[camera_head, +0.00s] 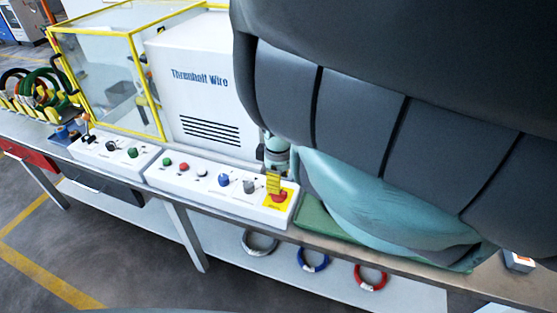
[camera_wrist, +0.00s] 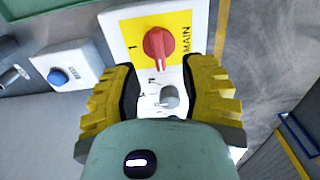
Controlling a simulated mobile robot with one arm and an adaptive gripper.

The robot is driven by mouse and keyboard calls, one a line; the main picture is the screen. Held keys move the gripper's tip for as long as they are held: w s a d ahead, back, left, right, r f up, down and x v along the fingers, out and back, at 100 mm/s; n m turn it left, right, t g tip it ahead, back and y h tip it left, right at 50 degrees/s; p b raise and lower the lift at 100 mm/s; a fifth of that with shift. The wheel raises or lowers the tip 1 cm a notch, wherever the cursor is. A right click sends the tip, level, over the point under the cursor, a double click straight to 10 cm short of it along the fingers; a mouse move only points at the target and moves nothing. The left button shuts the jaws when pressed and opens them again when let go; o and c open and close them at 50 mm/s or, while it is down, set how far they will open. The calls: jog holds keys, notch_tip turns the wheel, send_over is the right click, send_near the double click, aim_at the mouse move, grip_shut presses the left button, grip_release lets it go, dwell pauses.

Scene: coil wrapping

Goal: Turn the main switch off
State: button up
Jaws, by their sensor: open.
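The main switch is a red rotary knob (camera_wrist: 158,46) on a yellow plate marked "MAIN" and "I" in the wrist view. In the head view the red knob (camera_head: 278,196) sits at the right end of the white control panel (camera_head: 190,190). My gripper (camera_wrist: 160,88) is open, its two yellow ridged fingers spread. The red knob lies just beyond the fingertips, and a grey knob (camera_wrist: 169,96) shows between the fingers. Nothing is held. In the head view a yellow finger (camera_head: 273,183) is over the red knob and partly hides its plate; my arm covers the right side.
A blue button (camera_wrist: 58,77) on a white box is left of the fingers in the wrist view. The white "Thrumhalt Wire" machine (camera_head: 180,90) stands behind the panel. A second panel (camera_head: 105,152) is further left. Several coils (camera_head: 313,262) lie on the lower shelf.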

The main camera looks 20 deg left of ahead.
notch_tip(320, 180, up, 4)
jog(key=shift+w+r, duration=0.1)
jog(key=shift+w, duration=0.05)
notch_tip(320, 180, up, 3)
jog(key=shift+f, duration=0.2)
dwell(0.9)
